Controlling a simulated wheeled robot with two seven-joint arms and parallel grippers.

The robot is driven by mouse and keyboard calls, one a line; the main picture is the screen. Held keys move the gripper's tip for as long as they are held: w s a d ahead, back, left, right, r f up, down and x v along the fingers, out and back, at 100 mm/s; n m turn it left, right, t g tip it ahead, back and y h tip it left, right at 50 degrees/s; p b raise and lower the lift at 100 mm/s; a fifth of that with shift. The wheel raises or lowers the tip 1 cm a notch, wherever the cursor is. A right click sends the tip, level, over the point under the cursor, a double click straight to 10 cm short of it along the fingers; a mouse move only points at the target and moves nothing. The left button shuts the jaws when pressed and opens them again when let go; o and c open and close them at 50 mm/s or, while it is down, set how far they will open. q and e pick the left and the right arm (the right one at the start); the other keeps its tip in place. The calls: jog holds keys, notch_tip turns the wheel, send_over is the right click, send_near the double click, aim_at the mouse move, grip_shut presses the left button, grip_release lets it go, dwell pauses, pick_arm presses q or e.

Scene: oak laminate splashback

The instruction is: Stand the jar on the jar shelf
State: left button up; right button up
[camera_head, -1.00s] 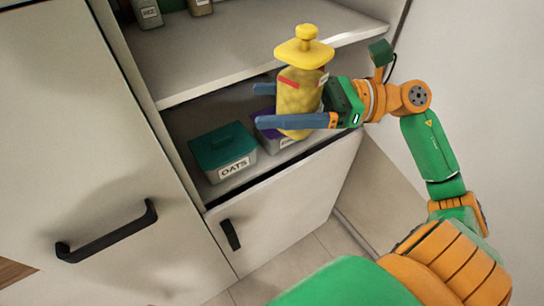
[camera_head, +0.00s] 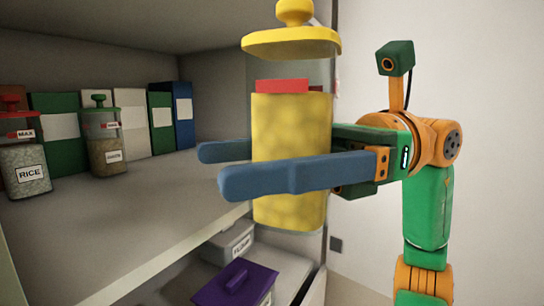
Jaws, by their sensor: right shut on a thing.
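A tall jar (camera_head: 290,140) with yellow contents, a red mark near the top and a yellow knobbed lid stands upright in the middle of the head view. My right gripper (camera_head: 240,165) is shut on it, with its blue fingers around the jar's body from the right. The jar is in the air in front of the right end of the jar shelf (camera_head: 130,225), with its base lower than the shelf's surface. On that shelf stand a jar labelled RICE (camera_head: 24,160) and another labelled jar with a green lid (camera_head: 104,145). My left gripper is out of view.
Several boxes or folders in green, white and blue (camera_head: 183,115) line the back of the shelf. The shelf's right part looks clear. Below are a purple-lidded box (camera_head: 236,284) and a grey container (camera_head: 232,240). A pale wall (camera_head: 375,240) is at the right.

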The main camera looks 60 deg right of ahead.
jog(key=w+p, duration=0.3)
jog(key=w, duration=0.2)
jog(key=w+a+p, duration=0.1)
jog(key=w+p, duration=0.2)
jog(key=w, duration=0.2)
jog(key=w+p, duration=0.4)
jog(key=w, duration=0.1)
jog(key=shift+w+a+f, duration=0.2)
jog(key=shift+w+f, duration=0.1)
jog(key=shift+f, duration=0.1)
jog(key=shift+w+f+b, duration=0.2)
jog(key=shift+f+b, duration=0.2)
jog(key=shift+f, duration=0.2)
jog(key=shift+w+f+b, duration=0.15)
jog(key=shift+f+b, duration=0.25)
jog(key=shift+f, duration=0.4)
jog(key=shift+f+b, duration=0.55)
jog(key=shift+b, duration=0.3)
jog(key=o, duration=1.4)
jog(key=shift+s, duration=0.1)
